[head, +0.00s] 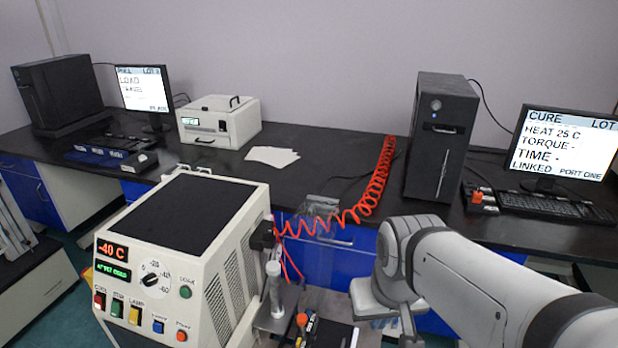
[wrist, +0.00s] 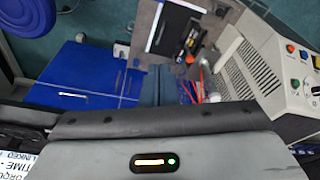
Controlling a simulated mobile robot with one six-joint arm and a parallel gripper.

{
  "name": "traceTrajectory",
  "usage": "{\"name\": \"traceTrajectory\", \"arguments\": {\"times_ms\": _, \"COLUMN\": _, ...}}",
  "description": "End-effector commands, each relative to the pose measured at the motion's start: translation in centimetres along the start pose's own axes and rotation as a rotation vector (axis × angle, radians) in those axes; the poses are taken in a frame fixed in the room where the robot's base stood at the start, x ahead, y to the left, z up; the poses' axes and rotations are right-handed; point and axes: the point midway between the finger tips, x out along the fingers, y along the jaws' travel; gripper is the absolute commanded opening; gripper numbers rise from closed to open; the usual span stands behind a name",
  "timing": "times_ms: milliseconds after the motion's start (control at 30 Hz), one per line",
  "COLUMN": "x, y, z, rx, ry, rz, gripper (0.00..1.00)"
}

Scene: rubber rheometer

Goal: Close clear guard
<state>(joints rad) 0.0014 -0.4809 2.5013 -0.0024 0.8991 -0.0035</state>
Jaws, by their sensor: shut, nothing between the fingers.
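I cannot make out the clear guard for certain. A small see-through piece (head: 320,206) shows at the front edge of the bench beside the red coiled hose; I cannot tell if it is the guard, or whether it is open or shut. My grey arm reaches in from the right in the head view and bends down in front of the bench.
A white cooling unit (head: 228,238) reading -40 C stands in front; it also shows in the wrist view (wrist: 242,66). The red coiled hose (head: 378,180) runs across the bench (head: 345,160). A black tower (head: 441,135) and a monitor (head: 562,142) stand right.

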Motion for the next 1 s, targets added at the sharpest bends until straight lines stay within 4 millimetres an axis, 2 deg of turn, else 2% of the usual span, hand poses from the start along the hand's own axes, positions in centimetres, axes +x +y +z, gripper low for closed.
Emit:
{"name": "traceTrajectory", "arguments": {"times_ms": 67, "x": -0.1, "y": 0.0, "z": -0.2, "rx": 0.001, "ry": 0.0, "rz": 0.0, "gripper": 0.0}}
{"name": "traceTrajectory", "arguments": {"times_ms": 167, "x": -0.6, "y": 0.0, "z": -1.8, "rx": 0.01, "ry": 0.001, "rz": 0.003, "gripper": 0.0}}
{"name": "traceTrajectory", "arguments": {"times_ms": 267, "x": -1.6, "y": 0.0, "z": -5.2, "rx": 0.026, "ry": 0.006, "rz": 0.01, "gripper": 0.0}}
{"name": "traceTrajectory", "arguments": {"times_ms": 467, "x": -2.9, "y": 0.1, "z": -16.1, "rx": 0.098, "ry": 0.022, "rz": 0.035, "gripper": 0.0}}
{"name": "traceTrajectory", "arguments": {"times_ms": 600, "x": -2.3, "y": 0.0, "z": -23.8, "rx": 0.152, "ry": 0.038, "rz": 0.052, "gripper": 0.0}}
{"name": "traceTrajectory", "arguments": {"times_ms": 667, "x": -1.7, "y": 0.0, "z": -27.0, "rx": 0.176, "ry": 0.046, "rz": 0.06, "gripper": 0.0}}
{"name": "traceTrajectory", "arguments": {"times_ms": 800, "x": 0.5, "y": -0.3, "z": -34.0, "rx": 0.231, "ry": 0.065, "rz": 0.076, "gripper": 0.0}}
{"name": "traceTrajectory", "arguments": {"times_ms": 1000, "x": 5.1, "y": -0.8, "z": -42.3, "rx": 0.308, "ry": 0.095, "rz": 0.097, "gripper": 0.0}}
